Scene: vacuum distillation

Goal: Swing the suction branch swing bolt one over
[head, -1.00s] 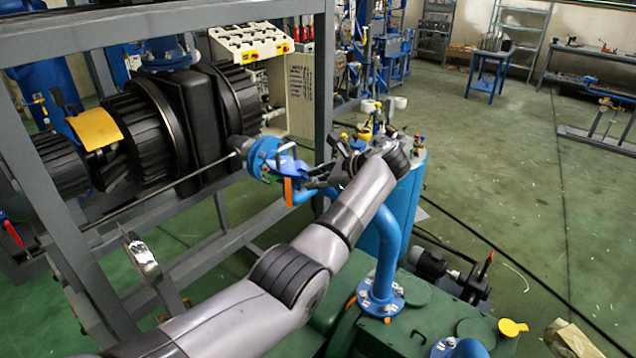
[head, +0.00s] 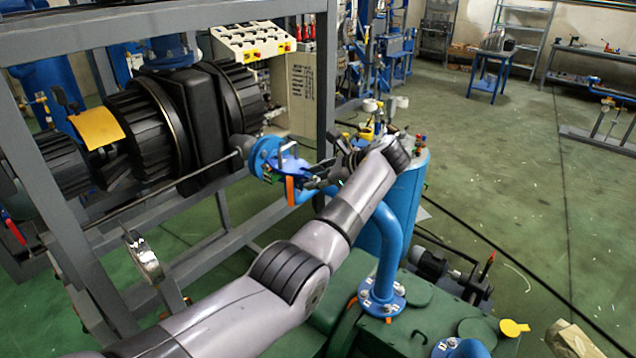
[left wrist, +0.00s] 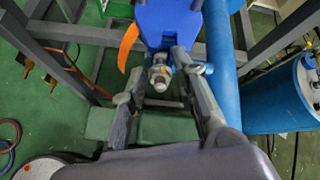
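The suction branch shows in the head view as a blue flange (head: 264,158) on the side of the black machine, with a blue clamp part beside it and an orange strip (head: 290,190) below. In the left wrist view, the swing bolt (left wrist: 160,78), with a metal nut end, sticks out under the blue part (left wrist: 168,22). My left gripper (head: 318,174) is at the branch, coming from the right. In the left wrist view its fingers (left wrist: 162,72) are open, one on each side of the bolt, with a gap at the left; contact at the right is unclear. My right gripper is not in view.
A grey steel frame (head: 325,80) stands close to the branch. A blue pipe (head: 388,250) and a blue tank (head: 408,195) stand beside my left arm, above green machinery (head: 400,335). The floor to the right is mostly clear.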

